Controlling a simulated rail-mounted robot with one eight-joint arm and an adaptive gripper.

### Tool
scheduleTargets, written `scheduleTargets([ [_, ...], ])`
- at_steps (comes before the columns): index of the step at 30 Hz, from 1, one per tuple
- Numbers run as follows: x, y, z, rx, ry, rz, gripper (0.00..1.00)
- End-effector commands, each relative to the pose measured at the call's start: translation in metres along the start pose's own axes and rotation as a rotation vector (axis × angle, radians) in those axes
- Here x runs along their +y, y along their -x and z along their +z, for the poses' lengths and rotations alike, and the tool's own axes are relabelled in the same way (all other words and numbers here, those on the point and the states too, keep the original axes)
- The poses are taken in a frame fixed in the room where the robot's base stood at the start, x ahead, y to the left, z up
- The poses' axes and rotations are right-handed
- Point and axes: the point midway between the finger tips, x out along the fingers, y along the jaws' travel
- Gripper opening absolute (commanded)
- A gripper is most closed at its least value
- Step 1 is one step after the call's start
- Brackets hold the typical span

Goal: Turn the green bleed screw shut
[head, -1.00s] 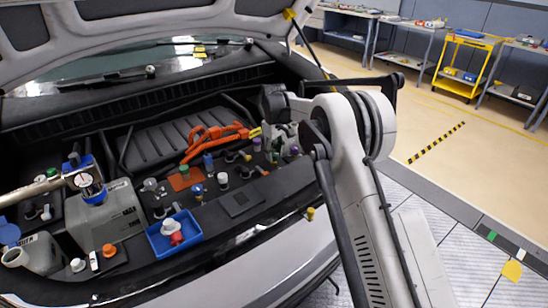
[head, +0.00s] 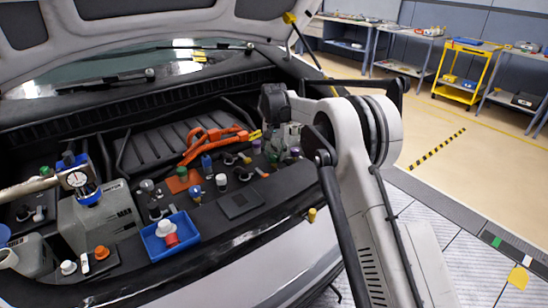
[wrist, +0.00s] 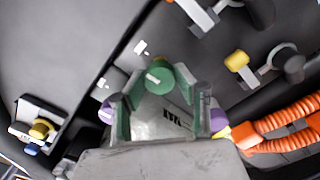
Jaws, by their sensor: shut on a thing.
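The green bleed screw (wrist: 158,77) shows in the wrist view as a round green head with a pale mark on top. My gripper (wrist: 157,82) has its two green-padded fingers on either side of the screw head, closed on it. A grey block with dark lettering (wrist: 155,122) lies between the fingers, below the screw. In the head view my gripper (head: 288,135) is down at the right side of the engine bay, partly behind my arm, and the screw cannot be made out there.
Purple caps (wrist: 217,120) show beside both fingers. Orange corrugated hose (wrist: 285,130) lies close on the right, with a yellow-capped fitting (wrist: 237,62) above it. A blue tray (head: 170,236) with a white-and-red part and a grey gauge unit (head: 100,218) stand at left.

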Motion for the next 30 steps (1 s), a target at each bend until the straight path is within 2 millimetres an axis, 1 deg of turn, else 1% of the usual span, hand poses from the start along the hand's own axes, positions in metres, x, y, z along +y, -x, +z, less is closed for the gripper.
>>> scheduleTargets([
  [9, -0.0001, 0.0006, -0.0003, 0.001, -0.102, 0.0, 0.03],
  [24, -0.0001, 0.0007, -0.0003, 0.001, -0.117, 0.0, 0.03],
  [25, -0.0001, 0.0007, -0.0003, 0.001, -0.117, 0.0, 0.34],
  [28, -0.0001, 0.0006, -0.0002, 0.001, -0.116, 0.0, 0.47],
  [30, -0.0001, 0.0005, -0.0002, 0.001, -0.116, 0.0, 0.48],
])
